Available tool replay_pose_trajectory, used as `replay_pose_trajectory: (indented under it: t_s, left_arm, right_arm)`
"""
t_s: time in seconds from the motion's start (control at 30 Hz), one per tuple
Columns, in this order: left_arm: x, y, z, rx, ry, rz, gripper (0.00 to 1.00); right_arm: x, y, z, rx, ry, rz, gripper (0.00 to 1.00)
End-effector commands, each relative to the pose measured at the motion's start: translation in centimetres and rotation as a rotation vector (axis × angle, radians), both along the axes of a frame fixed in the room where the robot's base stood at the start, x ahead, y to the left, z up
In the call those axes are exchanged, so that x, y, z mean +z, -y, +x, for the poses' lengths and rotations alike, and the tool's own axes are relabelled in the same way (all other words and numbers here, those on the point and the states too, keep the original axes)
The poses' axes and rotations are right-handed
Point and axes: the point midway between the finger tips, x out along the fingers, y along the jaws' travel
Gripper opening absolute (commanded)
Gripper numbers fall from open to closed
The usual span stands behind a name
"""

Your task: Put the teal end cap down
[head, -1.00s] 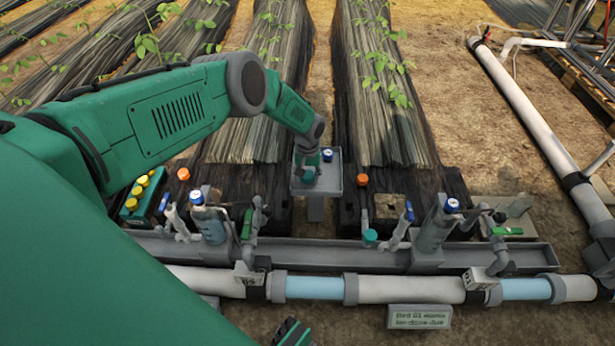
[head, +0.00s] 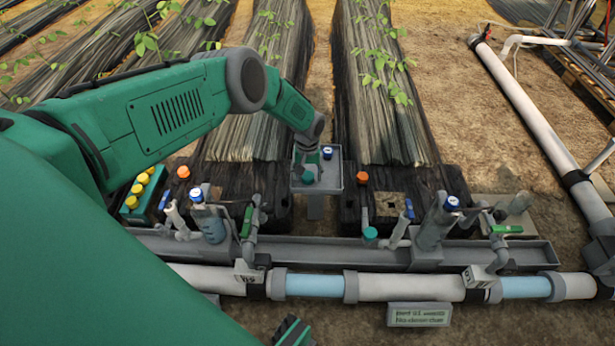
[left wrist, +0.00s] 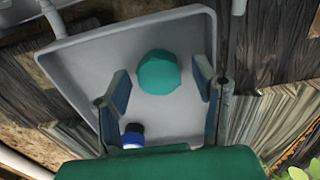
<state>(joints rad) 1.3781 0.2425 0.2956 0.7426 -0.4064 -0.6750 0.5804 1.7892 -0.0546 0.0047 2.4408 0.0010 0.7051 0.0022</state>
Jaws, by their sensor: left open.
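The teal end cap (head: 308,178) sits in the small grey tray (head: 336,180) on a post. In the left wrist view the cap (left wrist: 159,73) rests on the floor of the tray (left wrist: 75,62), with bare floor around it. My left gripper (head: 308,163) is over the tray. In the left wrist view its fingers (left wrist: 162,80) are spread wide, one on each side of the cap, with gaps between. A dark green and black part of my right gripper (head: 293,331) shows at the bottom edge; its jaws cannot be made out.
A blue-topped piece (head: 327,153) stands in the tray's far part. A grey trough (head: 330,247) and upright fittings stand in front. A green box with yellow tops (head: 145,190) is left.

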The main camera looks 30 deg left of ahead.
Motion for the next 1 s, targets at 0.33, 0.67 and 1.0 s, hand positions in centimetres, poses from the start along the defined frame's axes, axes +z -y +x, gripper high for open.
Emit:
replay_pose_trajectory:
  t_s: [0.33,0.67,1.0]
  left_arm:
    - [8.5,0.0,0.1,-0.001,0.001,0.000,0.54]
    - [12.0,0.1,0.0,-0.001,-0.001,-0.001,0.54]
    - [10.1,3.8,-3.5,-0.092,0.000,-0.041,0.54]
  right_arm:
    - [4.4,0.0,0.0,0.000,0.000,0.000,0.43]
    - [5.6,0.0,0.0,0.000,0.000,0.000,0.43]
    - [5.6,0.0,0.0,0.000,0.000,0.000,0.43]
